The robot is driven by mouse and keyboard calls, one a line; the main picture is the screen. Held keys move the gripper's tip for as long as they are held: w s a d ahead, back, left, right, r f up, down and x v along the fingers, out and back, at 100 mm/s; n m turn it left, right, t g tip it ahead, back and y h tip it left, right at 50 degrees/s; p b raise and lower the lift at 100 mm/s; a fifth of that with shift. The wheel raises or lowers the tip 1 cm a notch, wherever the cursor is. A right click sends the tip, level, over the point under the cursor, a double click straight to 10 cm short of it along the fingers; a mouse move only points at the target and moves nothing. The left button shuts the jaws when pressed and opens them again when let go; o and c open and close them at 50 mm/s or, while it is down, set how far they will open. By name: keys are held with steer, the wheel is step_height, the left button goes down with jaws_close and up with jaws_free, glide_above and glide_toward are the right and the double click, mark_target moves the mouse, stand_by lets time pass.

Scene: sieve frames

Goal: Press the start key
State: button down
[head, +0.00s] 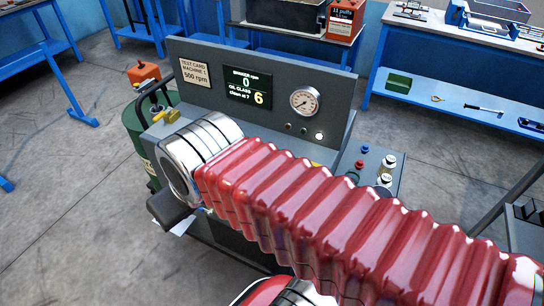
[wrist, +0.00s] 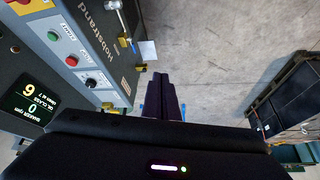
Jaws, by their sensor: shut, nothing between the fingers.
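In the wrist view a grey machine panel at the left carries a green button (wrist: 53,36), a red button (wrist: 71,61) and a black knob (wrist: 90,83). Small labels sit beside them, too small to read surely; green looks like the start key. My gripper (wrist: 161,76) is shut and empty, its fingers over bare floor to the right of the panel, apart from the buttons. In the head view my red arm crosses the front of the machine (head: 345,90) and hides its front buttons. The display (head: 248,88) reads shaker rpm 0, oil class 6.
A card (head: 195,73) on the machine reads 500 rpm. A gauge (head: 304,101) is at the right of the display. A green drum (head: 140,130) stands at the left. A dark cabinet (wrist: 285,95) is at the right in the wrist view. Open floor lies between.

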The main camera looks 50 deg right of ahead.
steer(key=shift+w, duration=0.15)
stand_by(0.3)
steer(key=w+d+f+m+y, duration=0.2)
steer(key=w+d+f+m, duration=0.2)
steer(key=w+d+m, duration=0.8)
steer(key=s+d+f+m+t+h, duration=0.1)
steer(key=d+f+m, duration=0.1)
steer(key=d+m, duration=0.5)
steer(key=s+d+f+m+t+h, duration=0.1)
steer(key=d+m, duration=0.7)
steer(key=d, duration=0.8)
steer(key=shift+s+d+f+m+t, duration=0.2)
steer(key=shift+f+m+t, duration=0.1)
steer(key=shift+f+t, duration=0.55)
steer(key=shift+f, duration=0.2)
steer(key=shift+f, duration=4.25)
